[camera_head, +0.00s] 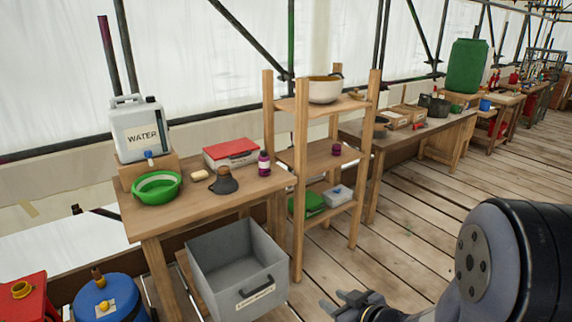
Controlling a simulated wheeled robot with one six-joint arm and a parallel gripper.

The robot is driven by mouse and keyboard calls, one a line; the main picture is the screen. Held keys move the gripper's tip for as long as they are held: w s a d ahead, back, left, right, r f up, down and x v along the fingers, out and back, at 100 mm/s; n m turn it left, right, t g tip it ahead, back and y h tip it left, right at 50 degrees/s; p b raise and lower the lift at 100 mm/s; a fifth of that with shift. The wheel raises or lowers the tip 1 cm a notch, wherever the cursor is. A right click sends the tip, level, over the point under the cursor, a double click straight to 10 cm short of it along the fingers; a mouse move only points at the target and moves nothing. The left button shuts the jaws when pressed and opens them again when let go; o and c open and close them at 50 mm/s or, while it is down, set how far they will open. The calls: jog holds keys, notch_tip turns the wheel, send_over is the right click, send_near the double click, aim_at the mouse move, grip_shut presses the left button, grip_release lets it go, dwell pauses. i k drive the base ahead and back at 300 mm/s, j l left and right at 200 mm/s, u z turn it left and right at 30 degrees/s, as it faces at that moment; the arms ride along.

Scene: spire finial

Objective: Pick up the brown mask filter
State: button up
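I cannot make out a brown mask filter for certain. A small dark grey item with a brown top (223,180) lies on the near wooden table, in front of the red-lidded box, and may be a mask or filter. My gripper (332,299) is at the bottom centre, low over the plank floor, right of the grey bin and well apart from the table. Its fingers point left, look spread apart, and hold nothing that I can see. Part of it is cut off by the lower edge.
The near table (140,220) also bears a water jug (138,122), a green basin (156,187), a red-lidded box (231,151) and a purple bottle (264,165). A grey bin (237,270) stands before it. A wooden shelf (300,200) adjoins it. The plank floor (430,200) at right is mostly clear.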

aim_at(223, 170)
jog(key=i+l+z, duration=0.25)
jog(key=i, duration=0.65)
jog(key=i+j+z, duration=0.1)
jog(key=i+z, duration=0.2)
jog(key=i, duration=0.6)
jog(key=i+u, duration=0.3)
jog(key=u, duration=0.15)
jog(key=i+u, duration=0.4)
jog(key=i+l+u, duration=0.1)
jog(key=u, duration=0.35)
jog(key=i+u, duration=0.6)
jog(key=u, duration=0.25)
jog(key=i+u, duration=0.4)
jog(key=k+l, duration=0.05)
jog(key=k, duration=0.1)
